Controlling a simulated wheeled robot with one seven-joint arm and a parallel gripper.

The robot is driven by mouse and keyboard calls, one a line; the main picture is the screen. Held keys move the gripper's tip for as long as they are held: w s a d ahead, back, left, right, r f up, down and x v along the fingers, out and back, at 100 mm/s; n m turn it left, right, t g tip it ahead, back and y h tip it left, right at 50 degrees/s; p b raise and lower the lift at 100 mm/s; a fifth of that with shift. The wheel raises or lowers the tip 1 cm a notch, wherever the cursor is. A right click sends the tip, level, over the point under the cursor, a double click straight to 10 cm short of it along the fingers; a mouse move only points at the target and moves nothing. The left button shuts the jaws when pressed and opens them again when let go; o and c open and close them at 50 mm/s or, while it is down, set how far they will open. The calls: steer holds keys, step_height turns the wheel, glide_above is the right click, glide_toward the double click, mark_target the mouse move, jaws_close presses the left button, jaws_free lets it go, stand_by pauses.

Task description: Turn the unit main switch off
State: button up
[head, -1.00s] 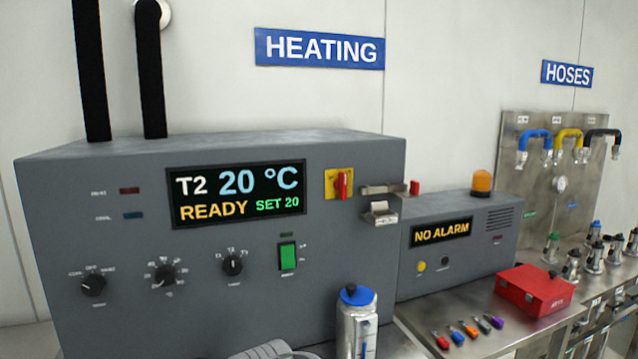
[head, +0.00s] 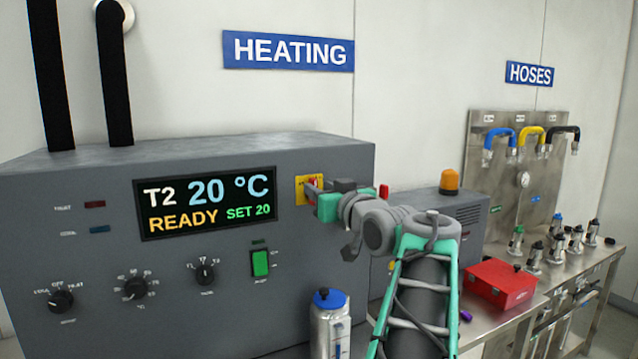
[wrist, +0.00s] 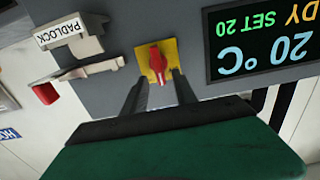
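The unit main switch is a red rotary handle (wrist: 157,65) on a yellow plate (wrist: 171,49), on the front of the grey heating unit. The wrist view shows it upside down, with the handle roughly upright. In the head view the yellow plate (head: 301,190) is partly covered by my gripper (head: 314,189). In the wrist view my gripper (wrist: 160,77) is open, its two dark fingers apart on either side of the handle's near end. I cannot tell whether they touch it. The unit display (head: 206,203) reads T2 20 °C, READY, SET 20.
A bracket labelled PADLOCK (wrist: 64,31) and a holder with a red end (wrist: 45,93) stick out beside the switch. A green rocker switch (head: 260,262) and several black knobs sit below the display. A blue-capped flask (head: 329,325) stands in front; a red box (head: 502,285) is at right.

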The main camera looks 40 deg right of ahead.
steer(key=shift+x, duration=0.8)
steer(key=shift+c, duration=0.4)
jaws_close()
